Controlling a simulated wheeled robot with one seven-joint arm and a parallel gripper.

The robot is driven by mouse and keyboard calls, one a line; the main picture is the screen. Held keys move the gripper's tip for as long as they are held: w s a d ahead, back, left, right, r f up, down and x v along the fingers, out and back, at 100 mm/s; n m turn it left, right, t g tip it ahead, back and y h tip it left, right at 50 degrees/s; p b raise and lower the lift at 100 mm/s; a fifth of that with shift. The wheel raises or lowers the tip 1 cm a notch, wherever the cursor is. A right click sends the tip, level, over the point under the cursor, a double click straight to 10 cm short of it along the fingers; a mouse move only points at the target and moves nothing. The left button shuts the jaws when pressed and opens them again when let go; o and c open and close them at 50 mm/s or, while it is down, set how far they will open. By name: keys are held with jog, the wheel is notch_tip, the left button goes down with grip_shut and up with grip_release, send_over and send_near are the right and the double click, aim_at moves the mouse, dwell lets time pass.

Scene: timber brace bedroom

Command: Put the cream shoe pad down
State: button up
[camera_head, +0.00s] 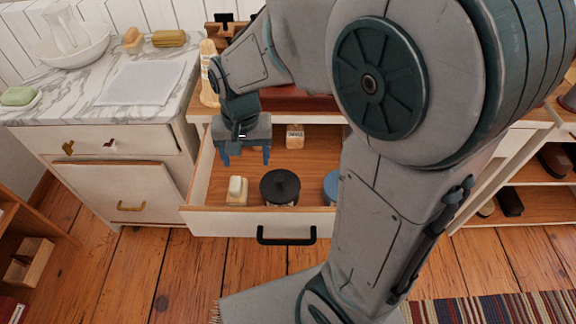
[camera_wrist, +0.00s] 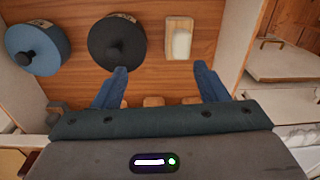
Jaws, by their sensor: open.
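What looks like the cream shoe pad (camera_head: 236,187) is a small pale block on a wooden base. It lies on the floor of the open drawer (camera_head: 222,217), near its front left, and shows in the wrist view (camera_wrist: 181,44). My gripper (camera_head: 246,158) is over the drawer, behind the pad, fingers pointing down. Its two blue fingers are spread with nothing between them; in the wrist view the gripper (camera_wrist: 160,70) is apart from the pad. A black lidded tin (camera_head: 280,187) stands beside the pad, and a blue tin (camera_head: 331,185) farther right is partly hidden by my arm.
A small wooden block (camera_head: 295,136) sits farther back in the drawer. A marble-topped cabinet (camera_head: 140,60) with a bowl (camera_head: 75,48) and a grey cloth (camera_head: 140,83) stands left. Shoe shelves (camera_head: 535,190) are at right.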

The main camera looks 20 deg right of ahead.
jog(key=s+d+r+n+t, duration=0.1)
jog(key=s+d+r+n, duration=0.2)
jog(key=s+d, duration=0.5)
jog(key=shift+s+d+t, duration=0.15)
jog(key=shift+s+t, duration=0.15)
jog(key=shift+s, duration=0.6)
jog(key=shift+r, duration=0.1)
